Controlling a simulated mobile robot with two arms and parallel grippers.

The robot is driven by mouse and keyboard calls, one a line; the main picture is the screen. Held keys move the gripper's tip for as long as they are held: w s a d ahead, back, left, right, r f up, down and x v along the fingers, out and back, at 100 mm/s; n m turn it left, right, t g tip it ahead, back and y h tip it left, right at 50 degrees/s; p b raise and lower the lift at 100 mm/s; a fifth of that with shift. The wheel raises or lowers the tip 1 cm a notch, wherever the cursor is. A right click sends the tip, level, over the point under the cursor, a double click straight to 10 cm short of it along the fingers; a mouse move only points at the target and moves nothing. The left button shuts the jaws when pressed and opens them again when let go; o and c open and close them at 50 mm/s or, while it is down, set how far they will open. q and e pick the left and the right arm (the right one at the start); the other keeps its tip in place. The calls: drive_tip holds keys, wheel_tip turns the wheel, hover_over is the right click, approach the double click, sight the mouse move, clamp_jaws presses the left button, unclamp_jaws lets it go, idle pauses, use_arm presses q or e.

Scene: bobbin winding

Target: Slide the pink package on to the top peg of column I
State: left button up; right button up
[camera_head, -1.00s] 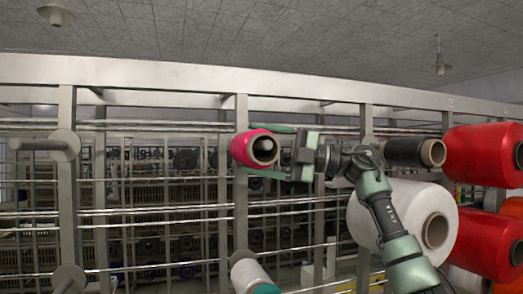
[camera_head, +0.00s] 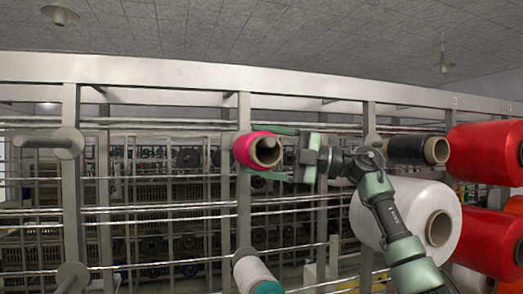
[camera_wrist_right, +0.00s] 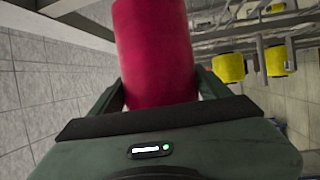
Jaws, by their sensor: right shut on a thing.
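The pink package (camera_head: 255,149) is in front of the upper part of a grey post (camera_head: 243,200) in the head view. Its brown core opening faces me, and a grey peg end (camera_head: 269,150) shows inside it, so the package is around a peg. How far on it sits I cannot tell. My right gripper (camera_head: 263,152) is shut on the package, with one green finger above and one below. In the right wrist view the package (camera_wrist_right: 155,50) stands between the fingers. My left gripper is not in view.
An empty peg (camera_head: 40,142) sticks out at the left. A black package (camera_head: 410,149), a large white one (camera_head: 400,213) and red ones (camera_head: 485,150) are at the right, close to my right arm.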

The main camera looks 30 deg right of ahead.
idle(0.4)
drive_tip(key=o, duration=1.6)
drive_tip(key=shift+s+d+f, duration=0.1)
drive_tip(key=shift+s+d, duration=0.05)
drive_tip(key=r+b+v, duration=0.1)
drive_tip(key=b+v, duration=0.2)
drive_tip(key=v, duration=0.4)
drive_tip(key=shift+s+f, duration=0.15)
drive_tip(key=shift+f, duration=0.25)
drive_tip(key=shift+d, duration=0.1)
